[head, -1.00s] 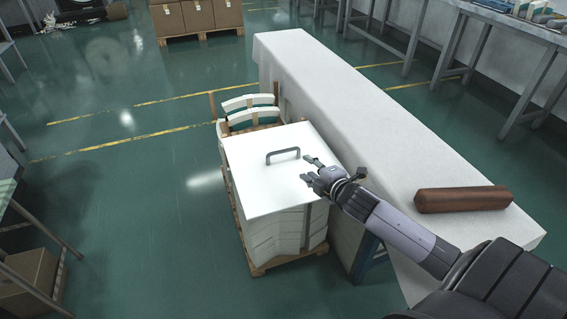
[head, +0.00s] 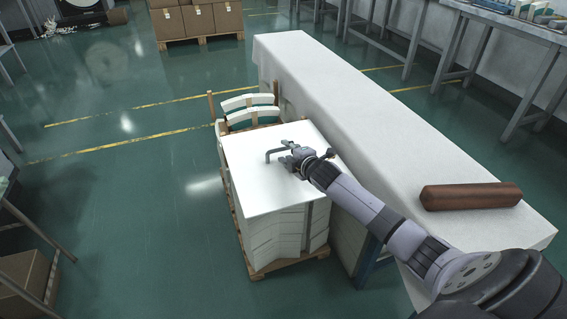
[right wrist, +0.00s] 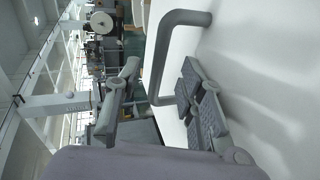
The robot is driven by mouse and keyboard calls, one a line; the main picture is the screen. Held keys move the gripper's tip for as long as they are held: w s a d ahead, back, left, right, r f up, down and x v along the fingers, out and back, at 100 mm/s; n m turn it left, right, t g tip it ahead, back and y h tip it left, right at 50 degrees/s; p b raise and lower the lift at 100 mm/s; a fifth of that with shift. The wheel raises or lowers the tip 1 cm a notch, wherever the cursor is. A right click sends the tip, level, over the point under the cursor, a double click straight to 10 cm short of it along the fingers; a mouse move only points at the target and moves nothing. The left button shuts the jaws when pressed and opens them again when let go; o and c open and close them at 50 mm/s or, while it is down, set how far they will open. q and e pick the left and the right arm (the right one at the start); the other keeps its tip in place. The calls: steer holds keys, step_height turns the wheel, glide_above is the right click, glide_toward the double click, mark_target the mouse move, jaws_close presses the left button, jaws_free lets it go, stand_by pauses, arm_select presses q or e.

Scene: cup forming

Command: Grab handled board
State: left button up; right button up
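The handled board (head: 250,185) is a flat white panel with a grey bar handle (head: 275,153). It lies on top of a white stack on a wooden pallet in the head view. My right gripper (head: 288,153) is over the board, right beside the handle, and partly covers it. In the right wrist view the handle (right wrist: 168,55) rises from the white board (right wrist: 255,70). The two fingers of my right gripper (right wrist: 160,85) are spread apart, with the handle's near bend just ahead of and between their tips. My left gripper is not in view.
A long white-covered table (head: 350,110) runs along the right of the stack, with a brown roll (head: 471,196) on it. Curved white pieces (head: 250,110) stand behind the stack. Cartons (head: 197,18) stand at the back.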

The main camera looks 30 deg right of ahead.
steer(key=shift+w, duration=0.4)
jaws_close()
stand_by(0.7)
stand_by(0.3)
